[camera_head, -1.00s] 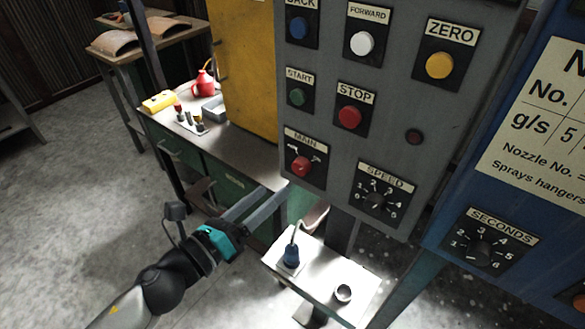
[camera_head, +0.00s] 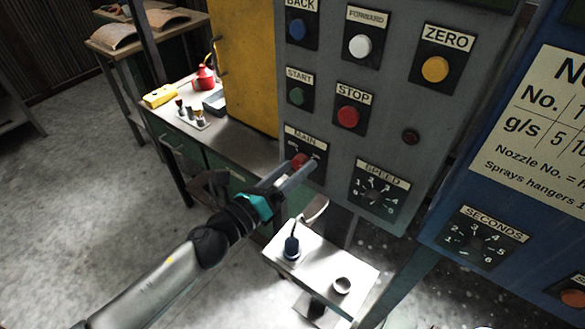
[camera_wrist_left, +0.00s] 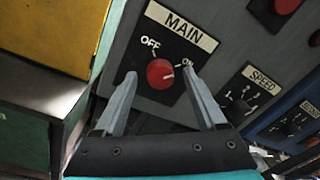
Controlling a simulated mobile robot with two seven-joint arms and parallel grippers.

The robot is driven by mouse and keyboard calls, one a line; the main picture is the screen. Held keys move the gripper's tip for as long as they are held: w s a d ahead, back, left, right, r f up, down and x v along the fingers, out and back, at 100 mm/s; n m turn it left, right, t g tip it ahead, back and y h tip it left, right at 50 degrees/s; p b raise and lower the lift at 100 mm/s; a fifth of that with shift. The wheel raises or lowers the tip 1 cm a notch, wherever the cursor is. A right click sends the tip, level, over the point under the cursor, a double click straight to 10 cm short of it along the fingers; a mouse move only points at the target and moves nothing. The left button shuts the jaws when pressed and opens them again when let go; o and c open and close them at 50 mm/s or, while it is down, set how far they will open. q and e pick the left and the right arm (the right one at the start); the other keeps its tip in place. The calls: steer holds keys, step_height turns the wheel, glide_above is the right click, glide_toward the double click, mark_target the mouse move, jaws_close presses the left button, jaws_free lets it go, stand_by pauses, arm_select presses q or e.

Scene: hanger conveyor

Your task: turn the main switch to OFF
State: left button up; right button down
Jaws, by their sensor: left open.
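The main switch (camera_head: 299,160) is a red round knob on a black plate, low on the left side of the grey control panel (camera_head: 395,90). In the left wrist view, the main switch (camera_wrist_left: 159,73) sits under a MAIN label, with OFF at upper left and ON at right. Its pale mark points right, toward ON. My left gripper (camera_head: 299,170) is open, with its fingers reaching to the plate. In the left wrist view, my left gripper (camera_wrist_left: 159,76) has one finger on each side of the knob; contact is not clear. My right gripper is out of view.
The SPEED dial (camera_head: 376,196) is to the lower right, and the STOP button (camera_head: 348,117) is above. A small shelf (camera_head: 325,275) with a blue-based item and a cup stands below. A yellow cabinet (camera_head: 245,70) and a workbench are at left.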

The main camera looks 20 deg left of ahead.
arm_select(q)
steer(key=shift+c, duration=0.2)
jaws_close()
steer(key=shift+n, duration=0.3)
steer(key=n, duration=0.3)
steer(key=shift+n, duration=0.4)
steer(key=n, duration=0.2)
steer(key=n+p, duration=0.1)
steer(key=n, duration=0.1)
steer(key=shift+n+t+y, duration=0.3)
steer(key=shift+n, duration=0.1)
steer(key=n+p, duration=0.2)
steer(key=n, duration=0.2)
steer(key=shift+n, duration=0.3)
steer(key=shift+d+n+t+p, duration=0.1)
steer(key=shift+n+t+p, duration=0.2)
steer(key=shift+n+p, duration=1.45)
steer(key=shift+f+n+b, duration=0.1)
steer(key=shift+n+b, duration=0.5)
steer(key=shift+n, duration=0.25)
